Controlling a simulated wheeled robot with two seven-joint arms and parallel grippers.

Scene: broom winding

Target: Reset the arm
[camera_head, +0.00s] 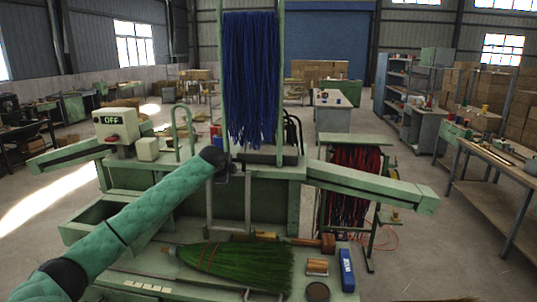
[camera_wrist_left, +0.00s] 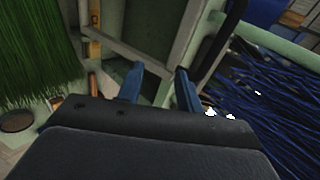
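My left arm comes in from the lower left in the head view, in a green padded sleeve. Its left gripper (camera_head: 235,172) is at the front of the green machine (camera_head: 275,172), below the hanging blue fibres (camera_head: 250,80). In the left wrist view, the two blue fingers of my left gripper (camera_wrist_left: 158,80) stand apart with nothing between them. A metal frame lies beyond the fingertips. Whether the fingers touch the machine I cannot tell. My right gripper is not in view.
An OFF switch box (camera_head: 115,122) stands left. Red fibres (camera_head: 352,180) hang right.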

